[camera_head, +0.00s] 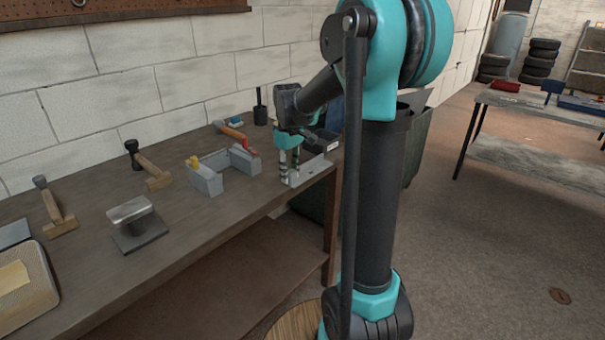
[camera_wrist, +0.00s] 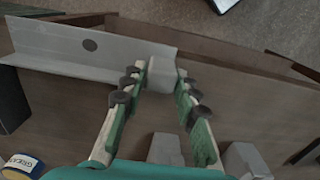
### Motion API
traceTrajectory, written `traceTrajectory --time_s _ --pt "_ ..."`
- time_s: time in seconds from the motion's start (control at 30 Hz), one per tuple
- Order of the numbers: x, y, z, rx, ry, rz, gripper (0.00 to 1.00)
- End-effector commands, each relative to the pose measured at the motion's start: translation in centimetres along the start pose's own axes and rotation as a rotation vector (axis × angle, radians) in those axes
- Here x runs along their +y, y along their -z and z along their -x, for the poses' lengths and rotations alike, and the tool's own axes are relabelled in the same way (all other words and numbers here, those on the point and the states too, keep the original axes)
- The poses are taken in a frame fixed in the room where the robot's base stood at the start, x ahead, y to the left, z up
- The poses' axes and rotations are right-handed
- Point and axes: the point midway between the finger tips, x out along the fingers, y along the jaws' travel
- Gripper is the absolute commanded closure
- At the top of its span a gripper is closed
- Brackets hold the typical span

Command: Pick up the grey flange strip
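The grey flange strip (camera_head: 312,172) lies at the right end of the workbench. In the wrist view the strip (camera_wrist: 75,45) is an angled pale grey piece with a dark round hole, running from the left edge to the middle. My gripper (camera_head: 289,160) points down over the strip in the head view. In the wrist view my gripper (camera_wrist: 163,78) has its two fingers apart, one on each side of a pale end part of the strip. I cannot tell whether the fingertips touch it. The arm and fingers hide part of the strip in the head view.
Grey blocks (camera_head: 206,180) forming a frame stand left of my gripper. A hammer (camera_head: 150,170), a metal block on a plate (camera_head: 133,224) and a tray (camera_head: 30,290) lie further left. A black cup (camera_head: 260,112) stands near the wall. The wooden bench (camera_head: 195,235) has a clear front edge.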

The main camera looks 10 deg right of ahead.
Motion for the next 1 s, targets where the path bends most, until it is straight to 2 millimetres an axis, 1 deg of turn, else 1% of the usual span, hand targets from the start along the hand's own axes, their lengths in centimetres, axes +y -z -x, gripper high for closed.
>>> traceTrajectory --time_s 0.03,0.2,0.57,0.73,0.87,0.97,1.0 --pt "0.0 0.0 0.0 0.000 0.000 0.000 0.80" --pt "0.0 0.0 0.0 0.000 0.000 0.000 1.00" --pt "0.0 0.0 0.0 0.000 0.000 0.000 1.00" --pt "0.0 0.0 0.6 0.000 0.000 0.000 1.00" --pt "0.0 0.0 1.8 0.000 0.000 0.000 1.00" --pt "0.0 0.0 3.4 0.000 0.000 0.000 1.00" --pt "0.0 0.0 4.2 0.000 0.000 0.000 1.00"
